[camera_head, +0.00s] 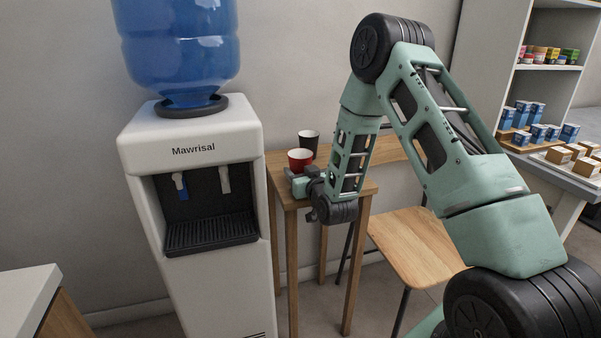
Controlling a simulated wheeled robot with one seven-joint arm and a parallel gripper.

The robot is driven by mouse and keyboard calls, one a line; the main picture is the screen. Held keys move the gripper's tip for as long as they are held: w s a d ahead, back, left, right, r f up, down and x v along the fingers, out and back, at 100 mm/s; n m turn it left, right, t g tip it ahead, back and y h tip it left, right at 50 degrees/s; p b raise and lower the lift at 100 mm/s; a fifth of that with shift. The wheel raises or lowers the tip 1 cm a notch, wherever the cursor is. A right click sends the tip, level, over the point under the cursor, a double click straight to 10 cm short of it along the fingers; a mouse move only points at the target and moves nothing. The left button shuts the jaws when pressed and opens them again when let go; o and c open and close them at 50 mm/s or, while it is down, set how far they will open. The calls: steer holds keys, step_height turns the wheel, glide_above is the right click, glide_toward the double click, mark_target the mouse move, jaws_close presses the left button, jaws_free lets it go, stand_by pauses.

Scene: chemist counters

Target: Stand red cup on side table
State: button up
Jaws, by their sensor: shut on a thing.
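The red cup (300,160) is in the middle of the head view, over the small wooden side table (284,191). It looks upright, with its pale inside showing at the top. My gripper (298,178) is at the cup's near side, shut on the red cup. The gripper hides the cup's lower part, so I cannot tell whether its base touches the table top. The fingertips are small and partly hidden here.
A black cup (309,139) stands on the table just behind the red cup. A white water dispenser (190,140) stands close at the table's left. A wooden chair (416,245) is at the right. Shelves (548,67) with small boxes stand at the far right.

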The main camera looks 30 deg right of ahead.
steer(key=shift+f, duration=0.1)
steer(key=o, duration=0.9)
steer(key=shift+o, duration=0.2)
